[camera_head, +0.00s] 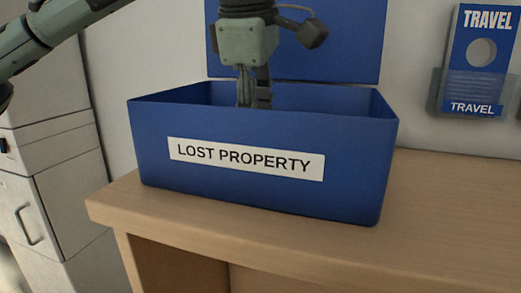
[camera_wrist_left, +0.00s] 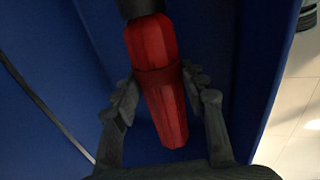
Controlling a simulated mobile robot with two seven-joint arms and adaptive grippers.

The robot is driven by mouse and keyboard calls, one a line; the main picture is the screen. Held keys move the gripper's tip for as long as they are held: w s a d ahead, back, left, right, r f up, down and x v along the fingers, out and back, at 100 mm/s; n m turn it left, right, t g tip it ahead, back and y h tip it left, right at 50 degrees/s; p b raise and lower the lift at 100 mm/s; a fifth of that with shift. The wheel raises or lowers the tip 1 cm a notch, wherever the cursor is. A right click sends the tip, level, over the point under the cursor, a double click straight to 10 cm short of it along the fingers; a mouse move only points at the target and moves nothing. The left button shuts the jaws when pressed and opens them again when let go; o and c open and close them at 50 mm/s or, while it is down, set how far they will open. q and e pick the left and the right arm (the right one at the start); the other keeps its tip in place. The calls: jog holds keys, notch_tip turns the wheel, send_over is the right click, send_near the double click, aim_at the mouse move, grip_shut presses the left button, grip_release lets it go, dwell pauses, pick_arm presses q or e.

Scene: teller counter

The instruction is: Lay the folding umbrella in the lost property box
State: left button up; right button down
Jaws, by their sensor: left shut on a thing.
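The blue lost property box (camera_head: 240,195) stands on the counter in the head view, its lid (camera_head: 300,65) raised at the back. A white label on its front reads LOST PROPERTY. My left gripper (camera_head: 254,98) points down into the box, its fingers partly behind the front wall. In the left wrist view, the gripper (camera_wrist_left: 160,85) is shut on the red folding umbrella (camera_wrist_left: 165,112), which has a dark end at the top. Blue box walls surround it there. The umbrella is hidden in the head view. I cannot tell whether it touches the box floor. My right gripper is not in view.
The wooden counter (camera_head: 450,200) has free room right of the box. A TRAVEL leaflet holder (camera_head: 478,60) is on the wall at the upper right. A pale cabinet (camera_head: 50,190) stands at the left, beyond the counter's edge.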

pick_arm(q)
jog(key=shift+f, duration=2.2)
jog(key=o, duration=1.1)
jog(key=v, duration=1.2)
jog(key=shift+w+r, duration=0.1)
